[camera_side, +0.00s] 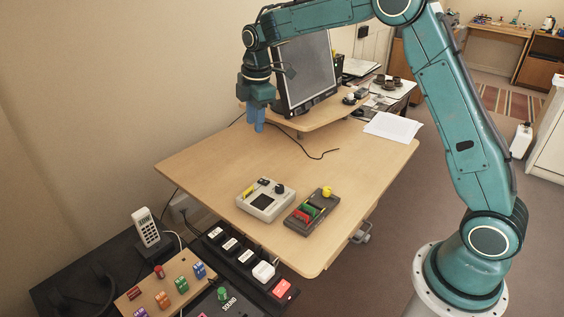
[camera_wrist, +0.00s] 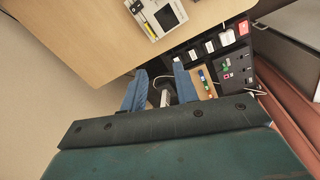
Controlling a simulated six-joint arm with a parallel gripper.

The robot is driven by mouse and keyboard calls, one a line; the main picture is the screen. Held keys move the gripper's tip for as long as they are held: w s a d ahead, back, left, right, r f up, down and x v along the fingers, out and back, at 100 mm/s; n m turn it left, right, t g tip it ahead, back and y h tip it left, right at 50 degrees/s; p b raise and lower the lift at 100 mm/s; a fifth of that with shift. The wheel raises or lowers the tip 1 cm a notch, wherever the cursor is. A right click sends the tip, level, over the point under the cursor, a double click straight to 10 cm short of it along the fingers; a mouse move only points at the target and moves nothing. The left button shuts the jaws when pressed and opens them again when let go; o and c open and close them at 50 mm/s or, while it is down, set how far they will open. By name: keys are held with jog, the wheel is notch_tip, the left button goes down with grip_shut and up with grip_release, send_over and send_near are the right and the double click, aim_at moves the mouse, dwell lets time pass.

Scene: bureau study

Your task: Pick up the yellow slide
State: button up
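A yellow bar-shaped piece (camera_side: 249,191), which looks like the yellow slide, sits at the left edge of a pale grey box (camera_side: 264,209) on the desk. In the wrist view a small yellow piece (camera_wrist: 150,30) shows on the same box (camera_wrist: 170,18), which is cut by the top edge. My gripper (camera_side: 256,127) hangs fingers-down over the desk's back left, well behind and above the box. In the wrist view the two blue fingers of my gripper (camera_wrist: 160,72) stand apart with nothing between them.
A dark box (camera_side: 300,222) with red and green parts and a round yellow knob (camera_side: 327,191) lies right of the grey box. A monitor (camera_side: 307,72) stands on a riser beside my gripper. A black cable (camera_side: 310,154) crosses the desk (camera_side: 215,158). A control panel (camera_side: 225,301) stands in front.

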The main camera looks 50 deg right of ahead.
jog(key=w+d+f+n+g, duration=0.1)
jog(key=w+f+n, duration=0.3)
jog(key=f, duration=0.9)
jog(key=shift+w+d, duration=0.15)
jog(key=shift+w, duration=1.1)
send_over(249, 195)
notch_tip(249, 195, down, 8)
jog(key=shift+w+f, duration=0.2)
jog(key=shift+w, duration=0.05)
jog(key=shift+d, duration=0.1)
jog(key=shift+s+f, duration=0.15)
jog(key=shift+f, duration=2.45)
grip_shut()
